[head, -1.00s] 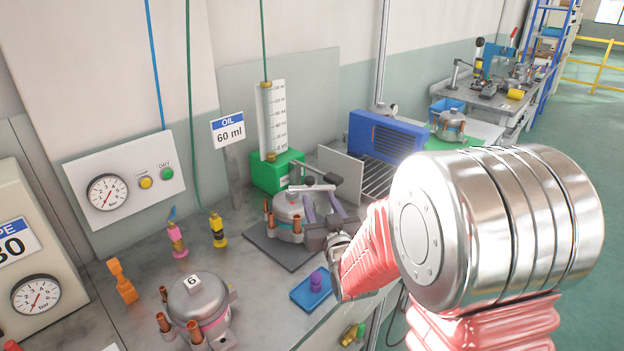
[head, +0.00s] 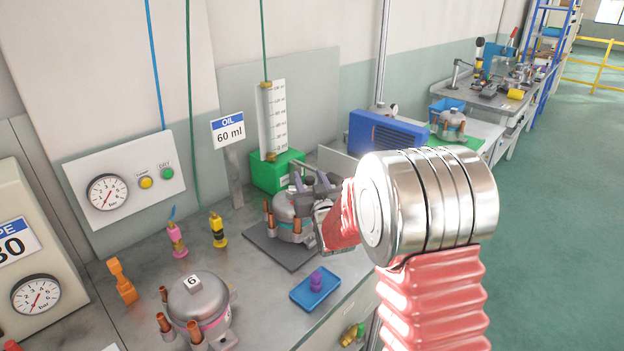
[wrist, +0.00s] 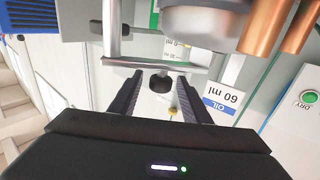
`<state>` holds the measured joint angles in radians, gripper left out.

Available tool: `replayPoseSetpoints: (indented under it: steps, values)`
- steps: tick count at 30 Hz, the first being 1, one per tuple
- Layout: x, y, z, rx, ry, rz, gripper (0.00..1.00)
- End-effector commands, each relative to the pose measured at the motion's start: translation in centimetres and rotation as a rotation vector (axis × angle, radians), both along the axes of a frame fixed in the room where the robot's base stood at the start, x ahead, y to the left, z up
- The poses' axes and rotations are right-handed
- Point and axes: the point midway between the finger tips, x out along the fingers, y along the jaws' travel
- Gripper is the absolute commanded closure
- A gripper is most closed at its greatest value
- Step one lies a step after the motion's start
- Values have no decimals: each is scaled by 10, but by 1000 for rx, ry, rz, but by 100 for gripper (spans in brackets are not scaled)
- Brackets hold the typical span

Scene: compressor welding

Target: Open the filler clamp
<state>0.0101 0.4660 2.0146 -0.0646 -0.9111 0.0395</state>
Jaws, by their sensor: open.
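The filler clamp stands at a grey compressor (head: 287,208) on a dark plate under the oil column; in the head view my gripper (head: 316,186) covers most of it. In the wrist view, a metal bar of the clamp (wrist: 155,65) crosses in front of my fingertips, with a black knob (wrist: 160,84) by it. My gripper (wrist: 160,76) is open, one finger on each side of the knob. I cannot tell whether a finger touches the clamp. The compressor's grey body (wrist: 205,22) and copper pipes (wrist: 268,25) are close at the upper right.
The green-based oil column (head: 275,172) and its 60 ml sign (head: 229,131) stand behind. A blue tray (head: 307,298) with a purple part lies in front. Compressor 6 (head: 197,300) and pink and yellow fittings stand left. A blue unit (head: 385,138) is at right.

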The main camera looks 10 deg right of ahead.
Motion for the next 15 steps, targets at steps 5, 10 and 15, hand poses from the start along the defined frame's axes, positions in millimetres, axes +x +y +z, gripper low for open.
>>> replayPoseSetpoints:
  steps: [5,10,15]
  values:
    - [1,0,0,0,0,0,57]
    - [0,0,0,0,0,0,63]
    - [0,0,0,0,0,-1,75]
